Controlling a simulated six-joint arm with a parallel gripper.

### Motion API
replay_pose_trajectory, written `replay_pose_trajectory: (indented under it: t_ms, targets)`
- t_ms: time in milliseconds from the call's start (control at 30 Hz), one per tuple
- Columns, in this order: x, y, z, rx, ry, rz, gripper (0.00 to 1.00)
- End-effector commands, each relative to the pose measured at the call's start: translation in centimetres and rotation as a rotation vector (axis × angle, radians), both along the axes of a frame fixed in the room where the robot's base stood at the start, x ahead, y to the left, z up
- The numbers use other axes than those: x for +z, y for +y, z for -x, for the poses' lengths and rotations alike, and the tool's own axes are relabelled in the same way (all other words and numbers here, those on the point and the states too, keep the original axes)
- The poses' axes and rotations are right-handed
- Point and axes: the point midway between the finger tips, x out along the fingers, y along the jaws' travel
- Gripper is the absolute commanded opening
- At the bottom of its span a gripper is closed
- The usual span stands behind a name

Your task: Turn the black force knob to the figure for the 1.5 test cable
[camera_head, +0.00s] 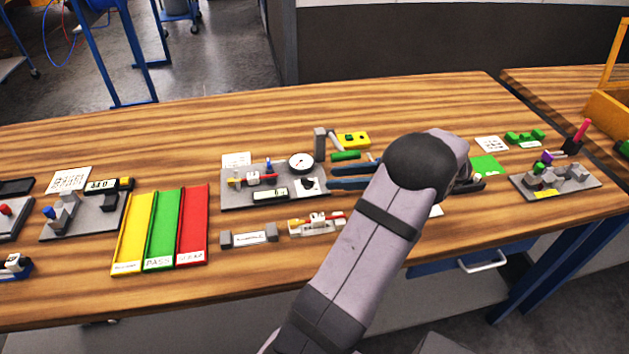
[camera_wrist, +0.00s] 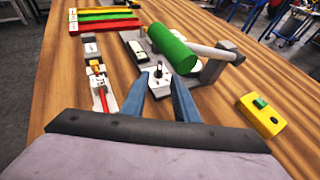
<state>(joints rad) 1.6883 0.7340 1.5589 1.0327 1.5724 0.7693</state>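The black force knob (camera_head: 308,184) sits on a white dial plate at the right end of a grey test fixture (camera_head: 232,201). In the wrist view the knob (camera_wrist: 158,71) lies at or just beyond the fingertips, between their lines. The dial figures are too small to read. My gripper (camera_head: 331,177) comes in from the right with blue fingers apart and nothing held. It also shows open in the wrist view (camera_wrist: 160,80). I cannot tell whether a finger touches the knob.
A round gauge (camera_head: 301,162) stands behind the knob. A lever with a green handle (camera_wrist: 171,48) rises close beside the fingers. A yellow box with a green button (camera_head: 352,139) lies behind. Yellow, green (camera_head: 163,225) and red trays lie left. Bare wood lies in front right.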

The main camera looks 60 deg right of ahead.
Motion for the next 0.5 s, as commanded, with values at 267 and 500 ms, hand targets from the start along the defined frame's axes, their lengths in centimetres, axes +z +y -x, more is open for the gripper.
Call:
replay_pose_trajectory:
  t_ms: [267, 500]
  targets:
    - [-0.5, 0.5, -1.7, 0.003, -0.001, -0.004, 0.27]
    - [-1.8, 1.4, -4.5, 0.003, 0.000, -0.005, 0.27]
